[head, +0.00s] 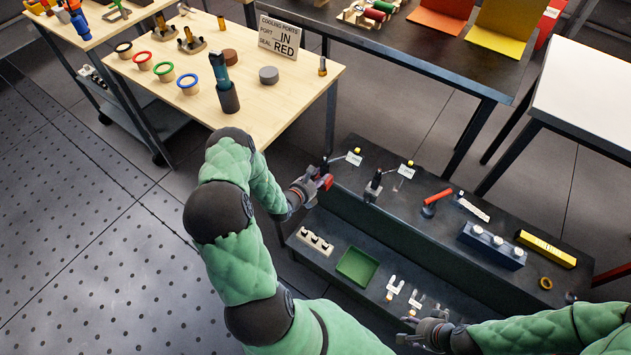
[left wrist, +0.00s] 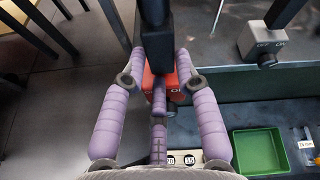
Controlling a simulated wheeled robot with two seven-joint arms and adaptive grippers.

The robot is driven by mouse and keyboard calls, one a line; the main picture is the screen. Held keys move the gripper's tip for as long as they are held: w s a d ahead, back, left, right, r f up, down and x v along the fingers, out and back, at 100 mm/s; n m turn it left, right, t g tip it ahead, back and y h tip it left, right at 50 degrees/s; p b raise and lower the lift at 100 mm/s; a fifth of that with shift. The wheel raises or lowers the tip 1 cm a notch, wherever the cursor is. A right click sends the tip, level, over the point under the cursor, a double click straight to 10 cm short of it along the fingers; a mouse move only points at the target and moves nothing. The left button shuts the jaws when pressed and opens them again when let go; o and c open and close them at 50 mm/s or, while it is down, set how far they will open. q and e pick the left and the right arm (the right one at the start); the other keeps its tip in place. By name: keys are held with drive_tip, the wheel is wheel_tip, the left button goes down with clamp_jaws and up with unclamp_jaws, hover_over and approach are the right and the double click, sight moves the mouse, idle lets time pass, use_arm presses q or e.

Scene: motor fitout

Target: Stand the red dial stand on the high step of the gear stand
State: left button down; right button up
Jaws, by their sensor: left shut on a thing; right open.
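The red dial stand (head: 326,181) is a red block with a black upright part. It also shows in the left wrist view (left wrist: 148,84). My left gripper (head: 313,184) is shut on it at the left end of the gear stand's high step (head: 338,181). The wrist view shows the red block between the purple fingers; its underside is hidden, so I cannot tell whether it touches the step. A grey dial stand (head: 372,189) stands on the high step to the right. My right gripper (head: 413,330) is open near the low step's front.
A red-handled tool (head: 437,197) and a blue block (head: 491,246) lie farther right. The low step holds a green tray (head: 358,266) and a white holed block (head: 315,241). A wooden table (head: 285,100) stands behind left.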

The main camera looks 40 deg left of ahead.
use_arm(q)
drive_tip(key=shift+r+b+x, duration=0.15)
drive_tip(key=shift+b+x, duration=0.35)
drive_tip(key=shift+x, duration=0.6)
drive_tip(key=shift+r+b+x, duration=0.15)
drive_tip(key=shift+b+x, duration=0.3)
drive_tip(key=shift+x, duration=0.65)
drive_tip(key=shift+w+a+f+b, duration=0.15)
drive_tip(key=shift+w+b, duration=0.2)
drive_tip(key=shift+w, duration=0.85)
drive_tip(key=shift+w+a+f+b, duration=0.15)
drive_tip(key=shift+w+b, duration=0.15)
drive_tip(key=shift+w, duration=0.85)
drive_tip(key=shift+f, duration=0.3)
drive_tip(key=c, duration=0.8)
unclamp_jaws()
drive_tip(key=shift+d, duration=0.1)
drive_tip(key=shift+c, duration=0.2)
drive_tip(key=shift+s+f, duration=0.1)
drive_tip(key=shift+f, duration=0.05)
drive_tip(key=shift+d, duration=0.1)
